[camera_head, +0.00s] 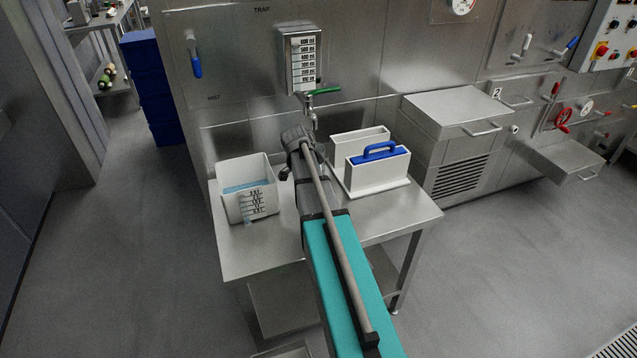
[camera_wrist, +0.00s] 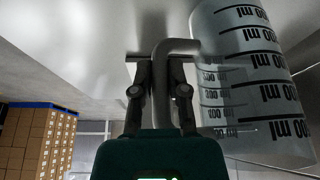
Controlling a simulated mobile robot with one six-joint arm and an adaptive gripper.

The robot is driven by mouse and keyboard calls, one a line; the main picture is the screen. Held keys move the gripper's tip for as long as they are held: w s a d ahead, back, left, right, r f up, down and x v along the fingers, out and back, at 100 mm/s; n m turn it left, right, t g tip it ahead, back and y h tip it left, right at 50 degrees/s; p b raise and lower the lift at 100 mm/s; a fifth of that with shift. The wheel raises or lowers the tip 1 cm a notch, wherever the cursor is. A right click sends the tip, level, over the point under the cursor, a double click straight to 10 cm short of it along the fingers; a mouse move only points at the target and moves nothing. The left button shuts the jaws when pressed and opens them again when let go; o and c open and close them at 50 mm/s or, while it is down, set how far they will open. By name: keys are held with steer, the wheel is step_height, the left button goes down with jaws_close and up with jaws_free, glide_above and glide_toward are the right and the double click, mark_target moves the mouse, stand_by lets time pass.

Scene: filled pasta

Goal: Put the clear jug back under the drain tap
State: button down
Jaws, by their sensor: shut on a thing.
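The clear jug (camera_wrist: 245,75), with black ml markings, fills the right of the wrist view. My gripper (camera_wrist: 162,62) is shut on its grey bent handle (camera_wrist: 178,47), and the jug is beside the fingers. In the head view my gripper (camera_head: 297,140) is over the back of the steel table, close below and left of the drain tap (camera_head: 312,112) with its green lever. The jug cannot be made out clearly there, as my arm and gripper cover that spot. Whether its base touches the table cannot be told.
A white tub (camera_head: 233,200) with bluish liquid and a black scale stands left on the steel table (camera_head: 245,258). A white holder with a blue-handled part (camera_head: 378,170) stands right of my arm. A steel box (camera_head: 455,125) is further right. The table's front left is clear.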

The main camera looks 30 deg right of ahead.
stand_by(0.3)
steer(key=c, duration=0.6)
jaws_free()
steer(key=shift+c, duration=0.2)
steer(key=shift+f, duration=0.25)
steer(key=p+v, duration=1.2)
steer(key=v, duration=0.2)
steer(key=shift+w+a+f, duration=0.1)
steer(key=shift+a+f, duration=0.05)
stand_by(0.4)
steer(key=s+a+n+y, duration=0.1)
steer(key=s+a+n, duration=0.3)
steer(key=a, duration=0.5)
steer(key=s+a+f+n+y, duration=0.1)
steer(key=s+a+n+y, duration=0.1)
steer(key=s+a+n, duration=0.3)
steer(key=s+a+n+y, duration=0.1)
steer(key=s+a+n, duration=0.4)
steer(key=a+n, duration=0.6)
steer(key=shift+a+f+t, duration=0.2)
steer(key=shift+a+t, duration=0.1)
steer(key=shift+a, duration=0.55)
